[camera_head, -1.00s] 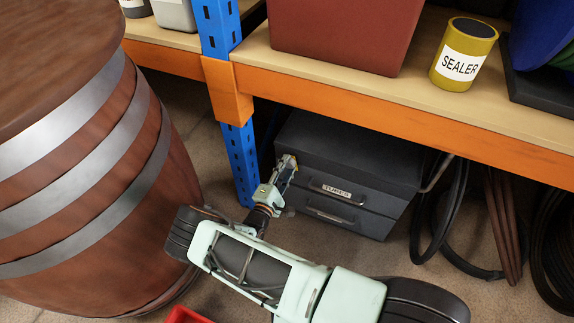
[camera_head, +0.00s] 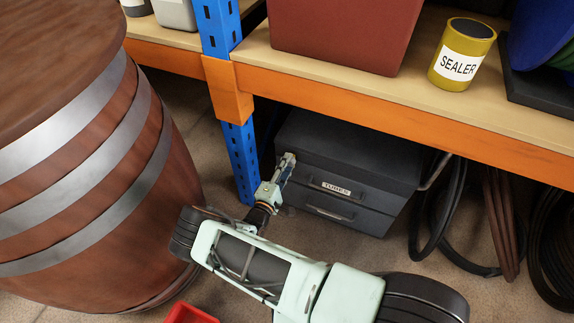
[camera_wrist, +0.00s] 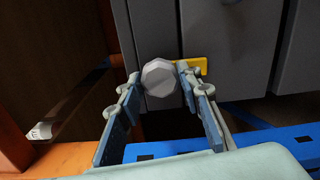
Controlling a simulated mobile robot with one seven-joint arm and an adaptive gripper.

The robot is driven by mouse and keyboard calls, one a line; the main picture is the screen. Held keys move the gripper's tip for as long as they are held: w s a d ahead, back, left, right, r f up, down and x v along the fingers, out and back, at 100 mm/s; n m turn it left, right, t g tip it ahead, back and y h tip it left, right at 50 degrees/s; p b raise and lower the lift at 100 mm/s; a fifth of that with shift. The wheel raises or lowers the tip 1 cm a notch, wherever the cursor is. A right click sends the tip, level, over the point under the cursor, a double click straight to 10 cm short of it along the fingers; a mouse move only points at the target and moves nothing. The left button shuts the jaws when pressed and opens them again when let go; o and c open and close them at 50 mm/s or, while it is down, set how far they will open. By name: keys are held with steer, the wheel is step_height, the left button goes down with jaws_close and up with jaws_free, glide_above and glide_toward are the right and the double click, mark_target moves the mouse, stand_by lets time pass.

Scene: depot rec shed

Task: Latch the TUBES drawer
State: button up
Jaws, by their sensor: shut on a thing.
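The TUBES drawer (camera_head: 319,181) is the upper drawer of a dark grey cabinet (camera_head: 350,145) under the shelf. Its front looks flush with the cabinet, with a white label (camera_head: 336,188) and a bar handle. My gripper (camera_head: 288,160) is at the cabinet's front left edge, left of the label. In the wrist view my gripper (camera_wrist: 160,84) is shut on a pale grey faceted knob (camera_wrist: 158,75), one finger on each side. A yellow latch plate (camera_wrist: 202,66) shows behind the knob and right finger, near a seam between grey panels; part of it is hidden.
A blue post (camera_head: 238,160) stands just left of the cabinet, and an orange shelf beam (camera_head: 420,113) runs above it. A wooden barrel (camera_head: 150,215) is at the left. Dark hoses (camera_head: 447,215) hang at the right. A red container (camera_head: 190,314) is at the bottom edge.

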steer(key=o, duration=1.2)
steer(key=shift+c, duration=0.2)
steer(key=v, duration=1.2)
steer(key=shift+r, duration=0.1)
